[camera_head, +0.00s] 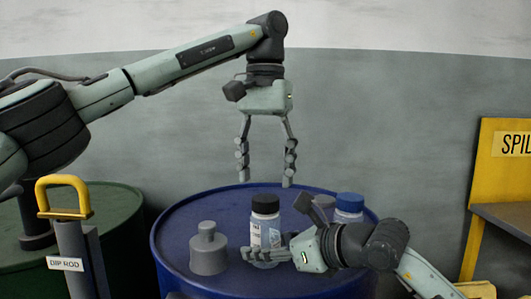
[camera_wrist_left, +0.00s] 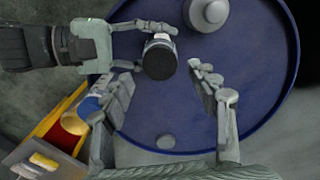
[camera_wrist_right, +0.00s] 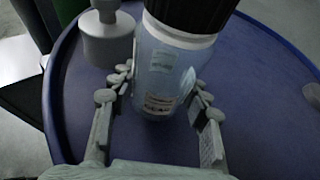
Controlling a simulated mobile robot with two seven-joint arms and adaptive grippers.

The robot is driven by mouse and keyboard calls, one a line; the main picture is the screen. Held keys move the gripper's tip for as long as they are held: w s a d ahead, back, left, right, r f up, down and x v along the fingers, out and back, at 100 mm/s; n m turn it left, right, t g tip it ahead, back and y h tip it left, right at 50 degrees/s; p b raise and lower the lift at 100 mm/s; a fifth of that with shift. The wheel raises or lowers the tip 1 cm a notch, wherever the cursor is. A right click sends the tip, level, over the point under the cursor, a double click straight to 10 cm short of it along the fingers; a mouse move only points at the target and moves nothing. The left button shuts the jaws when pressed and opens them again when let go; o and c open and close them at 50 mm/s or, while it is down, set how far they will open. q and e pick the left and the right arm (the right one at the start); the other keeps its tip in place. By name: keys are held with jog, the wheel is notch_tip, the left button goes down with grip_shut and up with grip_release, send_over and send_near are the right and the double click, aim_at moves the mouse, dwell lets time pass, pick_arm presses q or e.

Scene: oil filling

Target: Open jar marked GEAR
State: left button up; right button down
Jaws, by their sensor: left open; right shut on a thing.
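A clear jar with a black lid (camera_head: 265,205) stands upright on the blue drum. My right gripper (camera_head: 268,253) is shut around the jar's lower body, one finger on each side in the right wrist view (camera_wrist_right: 158,95). The jar body (camera_wrist_right: 170,62) fills the middle there. My left gripper (camera_head: 266,178) hangs open and empty above the jar, pointing down. In the left wrist view, the black lid (camera_wrist_left: 160,60) lies near the gap between its open fingers (camera_wrist_left: 165,85). A second jar with a blue lid (camera_head: 349,203) stands behind my right arm, partly hidden.
The blue drum top (camera_head: 180,225) carries a grey stepped cylinder (camera_head: 208,250) left of the jar. A green drum (camera_head: 120,215) and a dip rod stand with a yellow handle (camera_head: 62,190) are at left. A yellow spill station (camera_head: 490,170) is at right.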

aim_at(265, 197)
pick_arm(q)
jog(key=shift+f, duration=2.25)
